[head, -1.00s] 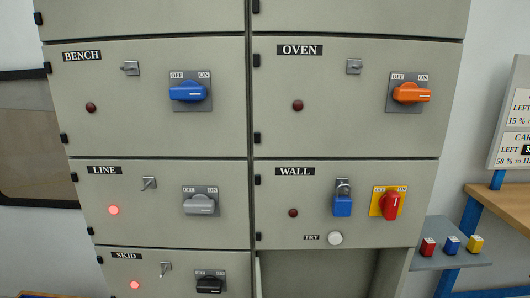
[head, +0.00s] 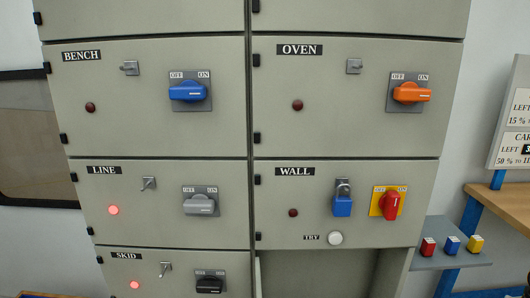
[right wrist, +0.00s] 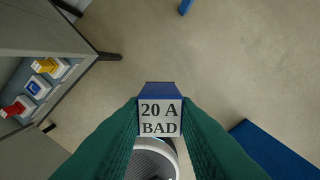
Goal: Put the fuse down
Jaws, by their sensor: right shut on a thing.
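The fuse (right wrist: 160,112) is in the right wrist view, with a blue end and a white label reading "20 A BAD". My right gripper (right wrist: 160,125) is shut on it, with a dark green finger at each side. A round, light-rimmed container (right wrist: 152,160) shows below the fuse in that view, partly hidden by the fingers. I cannot tell how far the fuse is above it. Neither gripper shows in the head view.
A grey cabinet (head: 350,130) has switches for BENCH, OVEN, LINE, SKID and WALL. A blue padlock (head: 342,205) hangs on WALL. A grey shelf (head: 440,261) at right carries red, blue and yellow items. The right wrist view shows open floor (right wrist: 225,60) and a blue mat-like patch (right wrist: 272,150).

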